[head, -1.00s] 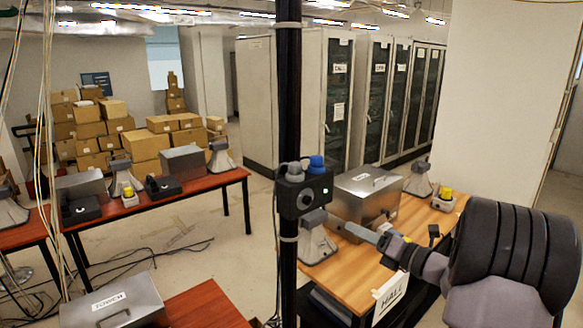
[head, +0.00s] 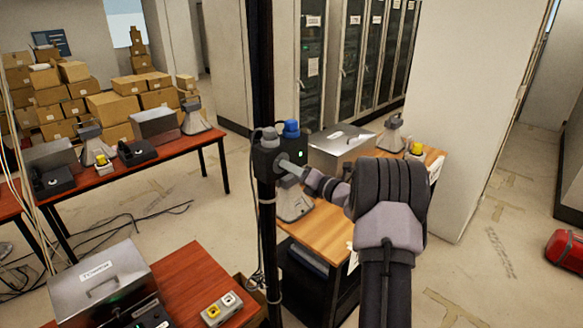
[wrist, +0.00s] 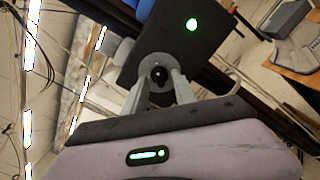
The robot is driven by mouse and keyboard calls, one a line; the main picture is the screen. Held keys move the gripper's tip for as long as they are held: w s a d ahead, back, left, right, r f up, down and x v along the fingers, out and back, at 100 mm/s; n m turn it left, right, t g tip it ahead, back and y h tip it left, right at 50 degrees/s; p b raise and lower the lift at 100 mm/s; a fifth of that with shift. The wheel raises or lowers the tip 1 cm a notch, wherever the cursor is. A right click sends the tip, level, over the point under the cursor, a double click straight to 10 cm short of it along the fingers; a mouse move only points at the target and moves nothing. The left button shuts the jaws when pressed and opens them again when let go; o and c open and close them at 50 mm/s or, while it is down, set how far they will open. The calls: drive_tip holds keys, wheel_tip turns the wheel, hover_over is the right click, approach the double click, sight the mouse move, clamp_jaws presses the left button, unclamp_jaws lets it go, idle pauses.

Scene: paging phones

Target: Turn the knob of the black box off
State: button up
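The black box (head: 265,160) is fixed to a dark vertical pole, with a lit green light (head: 300,153) on its front. In the wrist view the black box (wrist: 170,45) is tilted and its green light (wrist: 192,24) is lit. The knob (wrist: 158,73) is a round grey piece with a dark centre, on the box's front face. My gripper (wrist: 160,84) has its fingers apart, one on each side of the knob, their tips close to the face. I cannot tell whether they touch the knob. In the head view my gripper (head: 288,168) reaches the box's front and hides the knob.
A blue cap (head: 291,129) and a grey cap (head: 268,134) sit on top of the box. A wooden table (head: 325,232) with a metal case (head: 338,148) stands behind. A red-topped table (head: 190,283) is at front left.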

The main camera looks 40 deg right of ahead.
clamp_jaws()
drive_tip(key=shift+b, duration=0.4)
drive_tip(key=n+b, duration=1.7)
drive_tip(key=b, duration=0.7)
drive_tip(key=shift+f+n, duration=0.1)
drive_tip(key=shift+n, duration=0.2)
drive_tip(key=shift+n+b, duration=0.3)
drive_tip(key=shift+b, duration=0.1)
